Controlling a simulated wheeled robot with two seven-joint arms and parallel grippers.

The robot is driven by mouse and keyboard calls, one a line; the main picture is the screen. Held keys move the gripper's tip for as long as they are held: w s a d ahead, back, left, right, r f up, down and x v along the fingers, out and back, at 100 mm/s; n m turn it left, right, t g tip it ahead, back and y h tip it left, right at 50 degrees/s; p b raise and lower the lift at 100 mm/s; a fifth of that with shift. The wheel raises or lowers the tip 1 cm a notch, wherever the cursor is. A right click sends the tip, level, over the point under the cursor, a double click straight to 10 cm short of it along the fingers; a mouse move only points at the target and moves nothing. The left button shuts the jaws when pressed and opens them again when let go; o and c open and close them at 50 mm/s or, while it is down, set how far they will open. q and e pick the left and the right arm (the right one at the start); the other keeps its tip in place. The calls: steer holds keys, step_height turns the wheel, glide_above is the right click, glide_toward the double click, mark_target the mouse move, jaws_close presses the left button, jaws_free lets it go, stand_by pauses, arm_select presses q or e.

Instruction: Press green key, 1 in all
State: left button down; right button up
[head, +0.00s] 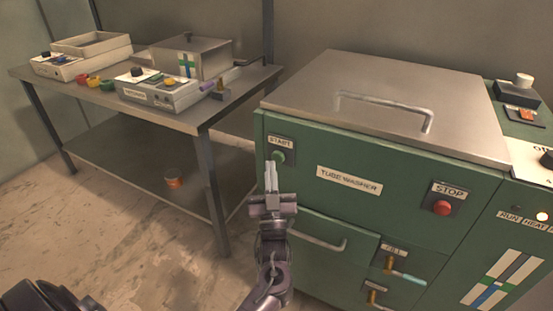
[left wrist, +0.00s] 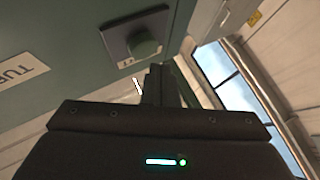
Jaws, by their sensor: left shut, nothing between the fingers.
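The green key (head: 278,156) is a round button on a dark plate under a START label, at the upper left of the green machine's front (head: 330,155). In the left wrist view the green key (left wrist: 143,44) shows just beyond the fingertips. My left gripper (head: 271,168) is shut and empty, its fingertips just below and in front of the key in the head view. In the left wrist view my left gripper (left wrist: 158,72) points toward the key's plate. I cannot tell whether the tips touch the key. My right gripper is not in view.
A red STOP button (head: 442,208) is at the right of the same front. A drawer handle (head: 318,238) and brass valves (head: 390,264) lie lower down. A metal table (head: 190,122) with several instruments stands at the left. The lid handle (head: 385,105) is on top of the machine.

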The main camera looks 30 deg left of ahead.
arm_select(q)
steer(key=shift+w, duration=0.1)
stand_by(0.7)
steer(key=shift+w, duration=0.3)
steer(key=shift+w+b, duration=0.35)
steer(key=shift+w, duration=0.1)
stand_by(0.7)
steer(key=shift+s, duration=0.1)
steer(key=shift+s+p, duration=0.55)
steer(key=shift+s, duration=0.2)
steer(key=s+p, duration=0.2)
steer(key=s, duration=0.3)
steer(key=shift+d, duration=0.1)
stand_by(0.3)
